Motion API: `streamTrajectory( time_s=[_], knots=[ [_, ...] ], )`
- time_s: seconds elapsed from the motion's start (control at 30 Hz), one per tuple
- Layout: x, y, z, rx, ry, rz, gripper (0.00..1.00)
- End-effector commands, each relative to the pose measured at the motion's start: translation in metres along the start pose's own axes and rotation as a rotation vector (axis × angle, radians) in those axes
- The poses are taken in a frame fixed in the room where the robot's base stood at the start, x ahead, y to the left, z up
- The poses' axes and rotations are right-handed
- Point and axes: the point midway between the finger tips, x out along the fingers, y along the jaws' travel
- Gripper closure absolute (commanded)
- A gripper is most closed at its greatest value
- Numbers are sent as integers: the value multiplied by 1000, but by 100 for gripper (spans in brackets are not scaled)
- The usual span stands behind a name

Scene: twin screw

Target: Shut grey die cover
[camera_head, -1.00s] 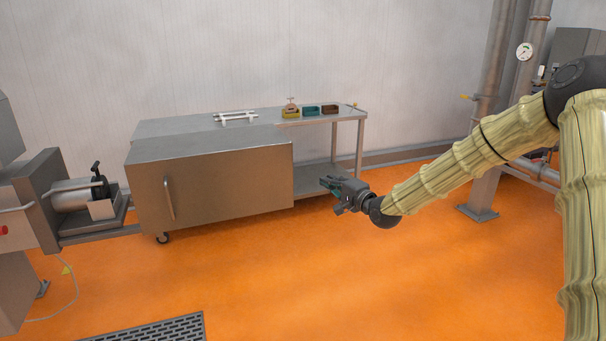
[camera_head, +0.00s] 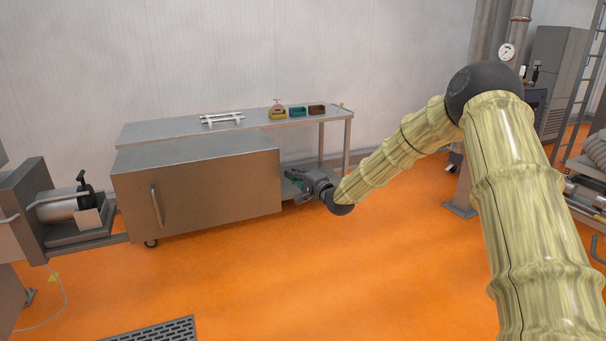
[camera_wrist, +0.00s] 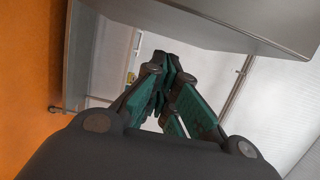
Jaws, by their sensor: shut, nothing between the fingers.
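A large grey boxy cover (camera_head: 205,190) with a vertical bar handle (camera_head: 157,206) on its front left stands at the left of the head view; I take it to be the grey die cover, though I cannot be sure. Its left end is beside the machine's die end (camera_head: 58,208). My gripper (camera_head: 292,178) is just right of the cover's right end, a little apart in the picture; I cannot tell whether they touch. In the wrist view my gripper's green-padded fingers (camera_wrist: 164,68) are shut and empty, with a grey panel (camera_wrist: 225,22) close above them.
A floor grate (camera_head: 158,331) lies at the front. The orange floor (camera_head: 300,275) is clear in front.

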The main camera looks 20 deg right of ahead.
Motion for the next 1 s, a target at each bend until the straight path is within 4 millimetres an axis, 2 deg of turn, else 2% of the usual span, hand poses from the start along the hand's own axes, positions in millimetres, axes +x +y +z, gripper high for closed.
streamTrajectory(
  time_s=[0.23, 0.77, 0.87, 1.0],
  knots=[
    [4, -1, 19, -1, 0, 0, 100],
    [6, 0, 24, 0, 1, -1, 100],
    [7, 1, 32, 0, -1, -1, 100],
    [14, 2, 57, 0, -4, -2, 100]
  ],
)
